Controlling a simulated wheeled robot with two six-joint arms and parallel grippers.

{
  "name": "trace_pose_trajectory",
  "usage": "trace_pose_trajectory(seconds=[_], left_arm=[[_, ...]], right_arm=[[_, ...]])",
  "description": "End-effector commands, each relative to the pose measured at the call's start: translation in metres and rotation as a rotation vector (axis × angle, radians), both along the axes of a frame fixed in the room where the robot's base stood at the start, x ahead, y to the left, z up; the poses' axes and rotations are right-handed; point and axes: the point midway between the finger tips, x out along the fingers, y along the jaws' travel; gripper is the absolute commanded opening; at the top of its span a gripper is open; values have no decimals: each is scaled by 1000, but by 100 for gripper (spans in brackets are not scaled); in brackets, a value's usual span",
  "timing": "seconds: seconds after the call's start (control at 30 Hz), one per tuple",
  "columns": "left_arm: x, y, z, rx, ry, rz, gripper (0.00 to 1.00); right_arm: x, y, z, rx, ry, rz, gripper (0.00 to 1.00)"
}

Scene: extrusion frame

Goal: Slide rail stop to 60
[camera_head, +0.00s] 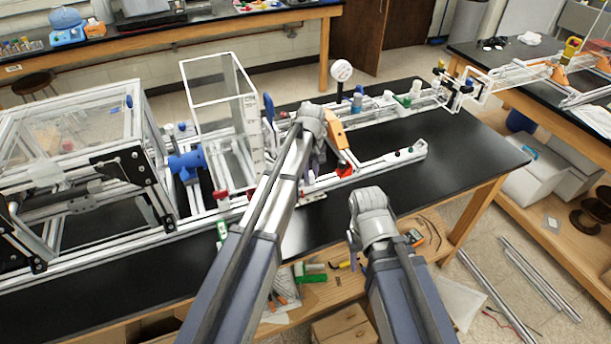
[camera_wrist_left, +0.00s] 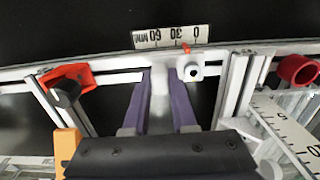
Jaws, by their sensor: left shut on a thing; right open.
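The rail stop (camera_wrist_left: 188,70) is a white block with a round bolt and a red pointer, on the pale rail in the left wrist view. A white scale (camera_wrist_left: 172,37) marked 0, 30 and 60 MM lies behind it, upside down in this view. The pointer stands between the 0 and 30 marks. My left gripper (camera_wrist_left: 166,85) has its purple fingers shut on a pale part of the stop, which they partly hide. In the head view the left gripper (camera_head: 317,168) is low over the rail, largely behind its arm. My right gripper (camera_head: 353,258) is open, away from the rail, mostly hidden.
A red clamp piece (camera_wrist_left: 68,80) sits left of the stop along the rail, and a red ring (camera_wrist_left: 298,69) to the right. A clear box (camera_head: 215,100) and a framed enclosure (camera_head: 75,160) stand at left. The black bench top (camera_head: 440,185) is clear at right.

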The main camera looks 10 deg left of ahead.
Motion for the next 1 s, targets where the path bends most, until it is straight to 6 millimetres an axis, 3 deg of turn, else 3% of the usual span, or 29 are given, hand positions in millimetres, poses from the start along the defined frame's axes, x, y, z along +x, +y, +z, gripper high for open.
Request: trace_pose_trajectory(seconds=[0.2,0.47,0.5,0.6,1.0], left_arm=[[26,-36,0,0,-1,-2,0],[26,-39,0,-3,-3,-1,0],[26,-39,0,-4,-4,-1,26],[26,-39,0,-4,-4,-1,37],[25,-38,0,-1,-2,0,38]], right_arm=[[0,0,0,0,0,0,50],[0,0,0,0,0,0,50],[0,0,0,0,0,0,50],[0,0,0,0,0,0,50],[0,0,0,0,0,0,50]])
